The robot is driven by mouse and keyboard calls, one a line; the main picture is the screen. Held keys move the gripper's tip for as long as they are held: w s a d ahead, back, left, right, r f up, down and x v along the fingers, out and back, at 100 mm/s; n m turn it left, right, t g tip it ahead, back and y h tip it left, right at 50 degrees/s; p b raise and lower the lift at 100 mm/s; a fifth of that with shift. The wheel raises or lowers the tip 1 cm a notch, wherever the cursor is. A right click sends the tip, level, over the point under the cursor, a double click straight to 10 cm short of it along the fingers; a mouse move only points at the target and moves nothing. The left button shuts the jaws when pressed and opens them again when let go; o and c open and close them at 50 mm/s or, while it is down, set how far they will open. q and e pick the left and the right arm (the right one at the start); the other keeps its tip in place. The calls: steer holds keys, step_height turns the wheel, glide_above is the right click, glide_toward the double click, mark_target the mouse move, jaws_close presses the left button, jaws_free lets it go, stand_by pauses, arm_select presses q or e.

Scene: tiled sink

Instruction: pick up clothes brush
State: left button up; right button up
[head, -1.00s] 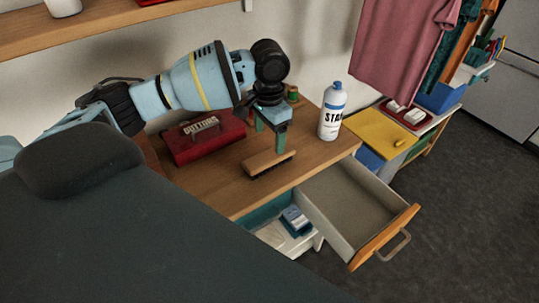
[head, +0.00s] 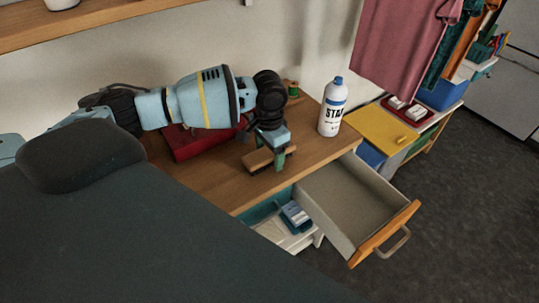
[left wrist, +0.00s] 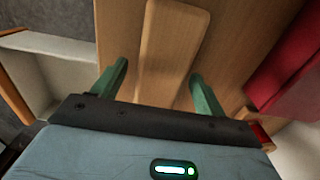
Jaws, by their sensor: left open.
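The clothes brush (head: 262,158) lies on the wooden table, its wooden back up and dark bristles below. In the left wrist view the brush's back (left wrist: 172,50) runs between two green fingers. My left gripper (head: 279,158) is down at the brush, with a finger on its near side; it is open, and the left wrist view shows its fingertips (left wrist: 160,85) apart on either side of the brush, with gaps. The gripper and arm hide part of the brush in the head view. My right gripper is not in view.
A red box (head: 193,145) sits behind the brush, partly covered by my arm. An open, empty drawer (head: 352,205) juts out at the table's front right. A green spool (head: 292,89) stands at the back.

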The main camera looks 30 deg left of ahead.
mark_target(269, 151)
arm_select(q)
steer(key=shift+c, duration=0.3)
steer(key=c, duration=1.1)
steer(key=shift+o, duration=0.2)
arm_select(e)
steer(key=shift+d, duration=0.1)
arm_select(q)
steer(key=shift+r, duration=0.15)
